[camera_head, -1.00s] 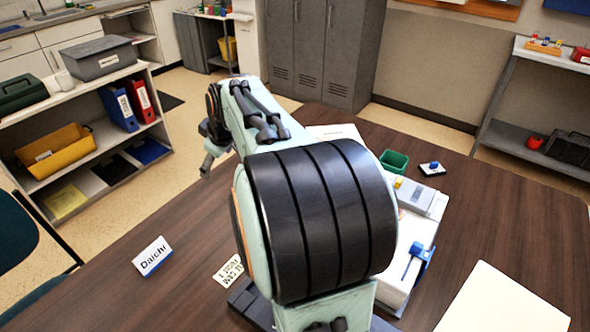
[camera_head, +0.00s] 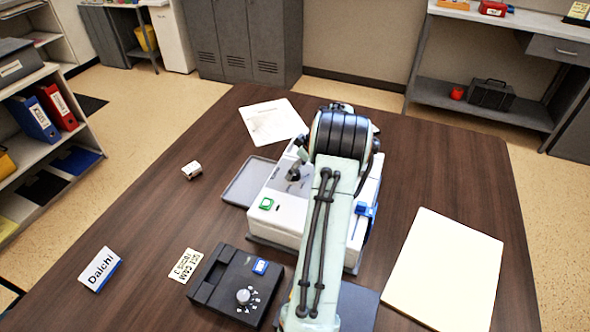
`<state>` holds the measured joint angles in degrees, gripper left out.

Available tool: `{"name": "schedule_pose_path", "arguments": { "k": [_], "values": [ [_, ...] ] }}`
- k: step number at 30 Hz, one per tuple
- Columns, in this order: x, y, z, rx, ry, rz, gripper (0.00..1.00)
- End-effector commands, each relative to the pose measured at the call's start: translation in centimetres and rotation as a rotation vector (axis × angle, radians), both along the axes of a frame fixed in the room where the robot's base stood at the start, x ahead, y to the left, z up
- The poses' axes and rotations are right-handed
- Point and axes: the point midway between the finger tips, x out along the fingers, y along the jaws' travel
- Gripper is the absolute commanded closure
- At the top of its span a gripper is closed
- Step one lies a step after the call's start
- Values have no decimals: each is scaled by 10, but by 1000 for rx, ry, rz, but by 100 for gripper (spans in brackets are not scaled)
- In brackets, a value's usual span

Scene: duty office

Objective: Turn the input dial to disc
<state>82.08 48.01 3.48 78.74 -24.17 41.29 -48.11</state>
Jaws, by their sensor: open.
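A black control box (camera_head: 212,278) lies on the table in the lower middle of the head view. A round grey dial (camera_head: 243,296) sits on its top, with small white marks around it too small to read. A blue button or small screen (camera_head: 261,267) is near the box's upper right. My arm rises from the bottom, right of the box, and bends over a white machine (camera_head: 285,210). Nothing of mine touches the dial.
The white machine has a green button (camera_head: 266,204) and a blue part (camera_head: 365,220). A grey tray (camera_head: 243,182), a paper (camera_head: 272,121), a small white block (camera_head: 191,170), a label card (camera_head: 185,263), a name plate (camera_head: 100,269) and a cream folder (camera_head: 443,268) lie around.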

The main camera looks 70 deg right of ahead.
Motion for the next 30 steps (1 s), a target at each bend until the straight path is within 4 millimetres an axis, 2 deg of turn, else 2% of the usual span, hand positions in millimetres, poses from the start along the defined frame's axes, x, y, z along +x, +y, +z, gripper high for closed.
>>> {"name": "schedule_pose_path", "arguments": {
  "k": [4, 12, 18, 30],
  "values": [
    [5, -1, -12, 0, 0, 1, 38],
    [6, -2, -14, -1, 0, 1, 38],
    [6, -1, -14, -1, 0, 1, 100],
    [7, -1, -14, -2, 0, -51, 100]
  ]
}}
